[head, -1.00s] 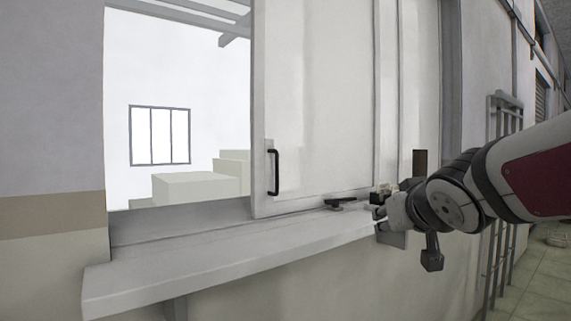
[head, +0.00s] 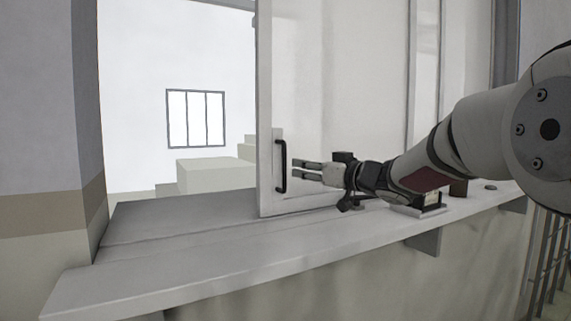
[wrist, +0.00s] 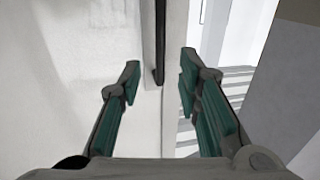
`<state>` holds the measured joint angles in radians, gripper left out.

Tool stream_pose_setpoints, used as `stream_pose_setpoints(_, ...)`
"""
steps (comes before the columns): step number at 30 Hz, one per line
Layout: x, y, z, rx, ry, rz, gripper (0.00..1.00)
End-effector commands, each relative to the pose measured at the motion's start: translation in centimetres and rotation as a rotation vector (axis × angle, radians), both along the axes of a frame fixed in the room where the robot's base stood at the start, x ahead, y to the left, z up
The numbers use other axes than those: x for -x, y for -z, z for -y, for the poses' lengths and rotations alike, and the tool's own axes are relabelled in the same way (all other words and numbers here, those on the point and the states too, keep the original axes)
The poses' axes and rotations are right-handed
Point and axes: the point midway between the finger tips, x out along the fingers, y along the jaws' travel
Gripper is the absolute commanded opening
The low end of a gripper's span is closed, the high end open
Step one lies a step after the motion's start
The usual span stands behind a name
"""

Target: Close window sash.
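The white window sash (head: 330,90) stands upright in its opening, with an open gap to its left. A black bar handle (head: 281,166) is fixed near its left edge. My gripper (head: 293,169) is at the handle's height, just to its right, fingers pointing left. In the wrist view my gripper (wrist: 158,88) has its two fingers spread apart, with the dark handle (wrist: 160,45) and the sash edge beyond and between them. Nothing is held. I cannot tell whether a finger touches the handle.
A pale sill (head: 200,262) runs along below the sash. Pale boxes (head: 212,176) stand beyond the opening.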

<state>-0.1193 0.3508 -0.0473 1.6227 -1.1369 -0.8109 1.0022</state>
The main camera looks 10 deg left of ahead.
Motion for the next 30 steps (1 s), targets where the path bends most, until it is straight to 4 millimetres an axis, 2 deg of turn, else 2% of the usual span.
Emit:
stream_pose_setpoints(6, -3.1, 0.1, -3.3, 0.001, -0.002, 0.000, 0.31)
stream_pose_setpoints(12, -5.3, 0.0, -5.4, 0.001, 0.001, 0.001, 0.31)
stream_pose_setpoints(19, -6.4, 0.0, -6.5, 0.000, 0.001, 0.000, 0.31)
stream_pose_setpoints(28, -6.5, 0.0, -6.6, 0.000, 0.002, 0.000, 0.31)
stream_pose_setpoints(30, -6.5, 0.0, -6.6, 0.000, 0.002, 0.000, 0.16)
